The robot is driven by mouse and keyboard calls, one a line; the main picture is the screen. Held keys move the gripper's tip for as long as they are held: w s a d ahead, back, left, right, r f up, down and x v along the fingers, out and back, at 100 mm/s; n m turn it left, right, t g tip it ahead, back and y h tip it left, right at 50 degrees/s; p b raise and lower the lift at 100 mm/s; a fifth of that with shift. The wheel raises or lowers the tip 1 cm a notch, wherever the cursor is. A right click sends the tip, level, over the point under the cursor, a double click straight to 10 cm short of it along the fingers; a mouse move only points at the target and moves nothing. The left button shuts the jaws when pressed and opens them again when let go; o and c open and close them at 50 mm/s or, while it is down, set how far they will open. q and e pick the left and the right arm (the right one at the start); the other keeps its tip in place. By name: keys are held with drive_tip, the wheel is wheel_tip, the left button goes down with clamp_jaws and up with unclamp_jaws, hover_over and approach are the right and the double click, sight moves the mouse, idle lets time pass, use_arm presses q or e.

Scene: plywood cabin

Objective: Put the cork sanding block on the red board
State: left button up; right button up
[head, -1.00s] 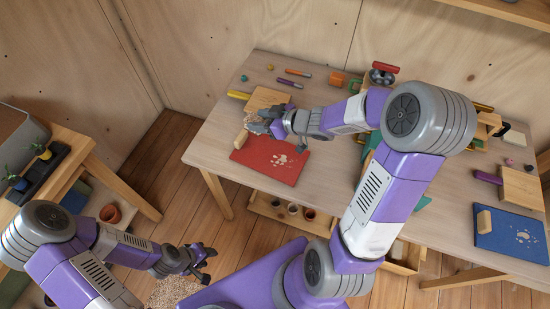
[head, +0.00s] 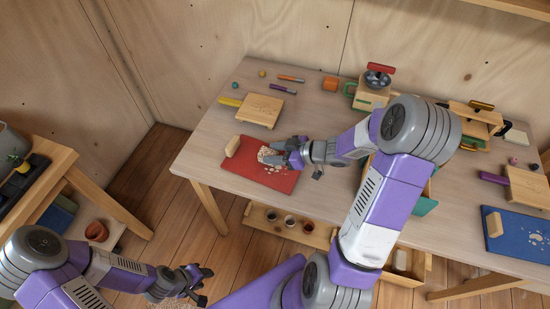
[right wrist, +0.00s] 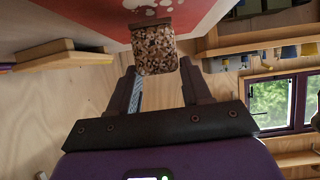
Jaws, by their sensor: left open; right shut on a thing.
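The red board (head: 282,183) lies flat at the table's front left. My right gripper (head: 270,154) is low over the board's upper middle, shut on the speckled brown cork sanding block (right wrist: 155,50). In the right wrist view the block sits between the fingertips, close to the red board (right wrist: 196,12); I cannot tell whether they touch. In the head view the gripper mostly hides the block. My left gripper (head: 202,282) is open and empty, away from the table.
A wooden board (head: 259,110) lies just behind the red board, with a yellow-handled tool (head: 230,101) beside it. An orange block (head: 330,84) and a grinder-like device (head: 376,85) stand further back. A blue board (head: 518,236) lies at the right. Shelves hold small pots (head: 289,221) below.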

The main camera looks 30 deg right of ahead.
drive_tip(key=shift+f, duration=0.75)
drive_tip(key=shift+r, duration=0.15)
drive_tip(key=o, duration=0.6)
drive_tip(key=shift+f, duration=0.25)
drive_tip(key=o, duration=0.5)
drive_tip(key=shift+c, duration=0.2)
